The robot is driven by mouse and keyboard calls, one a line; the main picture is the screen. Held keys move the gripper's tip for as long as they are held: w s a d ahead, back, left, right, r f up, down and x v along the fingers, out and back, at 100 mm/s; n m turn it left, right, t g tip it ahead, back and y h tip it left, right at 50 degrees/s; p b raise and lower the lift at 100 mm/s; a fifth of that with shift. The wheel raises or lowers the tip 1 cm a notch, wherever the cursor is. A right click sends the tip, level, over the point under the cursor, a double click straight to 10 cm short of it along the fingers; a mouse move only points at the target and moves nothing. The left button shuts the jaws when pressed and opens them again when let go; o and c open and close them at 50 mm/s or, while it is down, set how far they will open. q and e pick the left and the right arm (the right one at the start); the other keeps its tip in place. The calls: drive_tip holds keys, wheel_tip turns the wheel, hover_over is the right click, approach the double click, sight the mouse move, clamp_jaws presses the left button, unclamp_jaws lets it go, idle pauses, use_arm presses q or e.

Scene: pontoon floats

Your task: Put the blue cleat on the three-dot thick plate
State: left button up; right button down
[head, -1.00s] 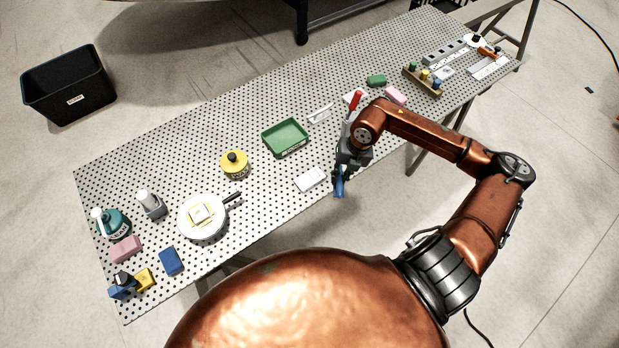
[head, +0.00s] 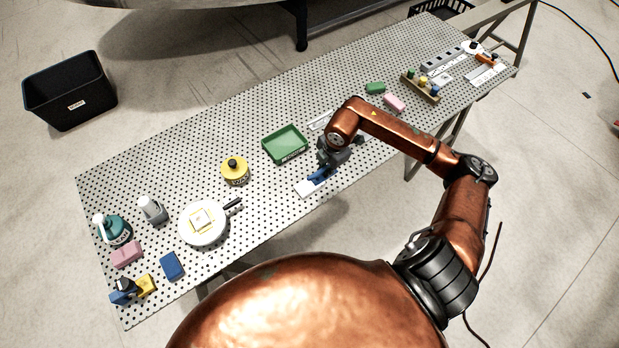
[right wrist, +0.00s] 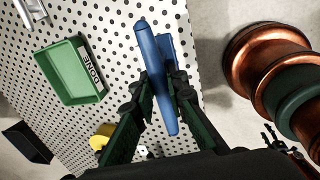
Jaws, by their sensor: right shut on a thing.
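My right gripper (head: 328,168) is shut on the blue cleat (head: 319,175). In the right wrist view the cleat (right wrist: 153,72) stands out between the two dark fingers (right wrist: 160,100), its long bar towards the camera. In the head view the cleat is over or beside a white plate (head: 303,190) near the table's front edge; I cannot tell whether they touch. The gripper and cleat hide part of that plate. No dot marks can be read, so I cannot tell which plate has three dots. My left gripper is not in view.
A green tray (head: 285,144) marked DONE lies just behind and left of the gripper. A yellow container (head: 235,170), a white round dish (head: 203,223) and several blocks stand left on the perforated table (head: 190,150). A black bin (head: 70,90) is on the floor.

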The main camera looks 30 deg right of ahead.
drive_tip(key=w+a+f, duration=0.1)
drive_tip(key=f, duration=0.1)
drive_tip(key=w+a+f, duration=0.2)
drive_tip(key=w+f, duration=0.1)
drive_tip(key=shift+f, duration=0.3)
drive_tip(key=shift+w+a+f+p, duration=0.1)
drive_tip(key=shift+f+p, duration=0.1)
drive_tip(key=shift+f, duration=0.7)
drive_tip(key=shift+w+a+f+p, duration=0.1)
drive_tip(key=shift+f+p, duration=0.05)
drive_tip(key=shift+f, duration=0.75)
drive_tip(key=c, duration=1.9)
unclamp_jaws()
drive_tip(key=shift+f, duration=0.15)
drive_tip(key=shift+c, duration=0.2)
wheel_tip(320, 180, up, 12)
drive_tip(key=s, duration=0.2)
drive_tip(key=shift+s+b, duration=0.2)
drive_tip(key=shift+b, duration=0.1)
drive_tip(key=shift+d, duration=0.1)
